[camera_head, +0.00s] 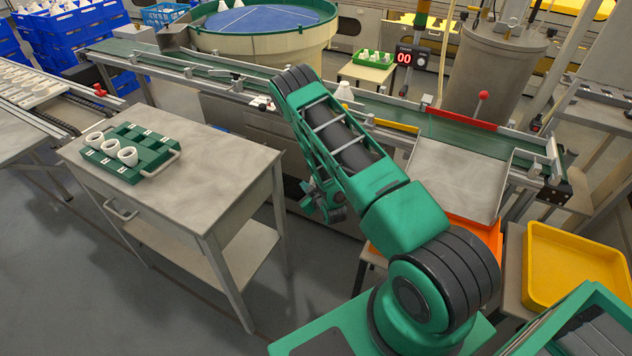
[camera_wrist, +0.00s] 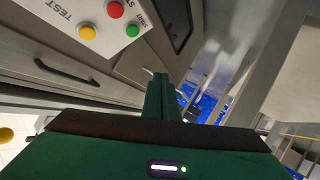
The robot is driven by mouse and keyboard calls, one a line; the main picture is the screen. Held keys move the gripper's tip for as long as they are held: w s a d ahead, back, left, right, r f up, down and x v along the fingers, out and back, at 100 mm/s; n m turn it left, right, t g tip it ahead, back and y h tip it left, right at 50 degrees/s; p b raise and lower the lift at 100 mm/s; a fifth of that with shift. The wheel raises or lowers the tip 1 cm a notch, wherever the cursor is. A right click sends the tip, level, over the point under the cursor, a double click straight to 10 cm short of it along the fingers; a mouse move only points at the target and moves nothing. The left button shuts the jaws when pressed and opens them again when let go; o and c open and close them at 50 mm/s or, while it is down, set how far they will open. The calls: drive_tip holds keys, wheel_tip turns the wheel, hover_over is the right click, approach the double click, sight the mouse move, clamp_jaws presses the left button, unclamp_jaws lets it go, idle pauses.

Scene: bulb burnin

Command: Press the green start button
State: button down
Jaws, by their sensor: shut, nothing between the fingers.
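The green start button (camera_wrist: 132,30) is a small round button on a white panel (camera_wrist: 105,42) at the top of the wrist view, tilted in the picture. It sits by the word START. A red button (camera_wrist: 115,9) is beside it, by STOP, and a yellow button (camera_wrist: 87,32) is by TEST. My gripper (camera_wrist: 160,77) is shut and empty. Its fingertips appear below and right of the green button, apart from it in the picture; the depth between them is hard to tell. In the head view my arm hides most of the gripper and the button cannot be made out.
A grey table (camera_head: 215,190) with a green tray (camera_head: 113,163) of white cups stands left of my arm. A conveyor (camera_head: 450,130) runs behind it. A metal tray (camera_head: 455,175) and a yellow tray (camera_head: 570,265) are at right.

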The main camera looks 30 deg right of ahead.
drive_tip(key=w+d+f, duration=0.4)
drive_tip(key=d, duration=0.2)
idle(0.4)
drive_tip(key=shift+f, duration=0.1)
idle(1.6)
